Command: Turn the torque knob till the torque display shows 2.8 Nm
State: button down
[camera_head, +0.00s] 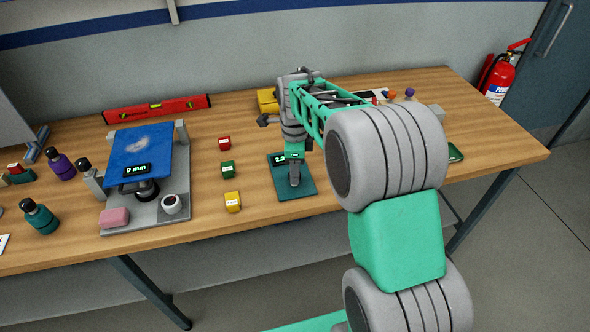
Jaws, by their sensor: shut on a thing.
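The torque unit is a dark teal plate (298,192) lying on the wooden table. Its small black torque display (279,160) is partly covered by my gripper; a leading 2 shows, but the rest of the reading cannot be made out. My gripper (294,180) points down over the middle of the plate, just right of the display. It is shut on the torque knob, which is mostly hidden by the fingers and hard to tell apart from them.
Red (224,143), green (228,169) and yellow (232,201) blocks stand left of the plate. Further left is a grey fixture (150,215) with a blue panel (140,152) reading 0 mm, a cup (171,204) and a pink block (115,217). A red level (157,109) lies behind.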

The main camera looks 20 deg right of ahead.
dwell(0.5)
jog(key=c, duration=1)
grip_release()
notch_tip(320, 180, up, 7)
jog(key=shift+r+b, duration=0.2)
jog(key=shift+b, duration=0.3)
jog(key=shift+r, duration=0.25)
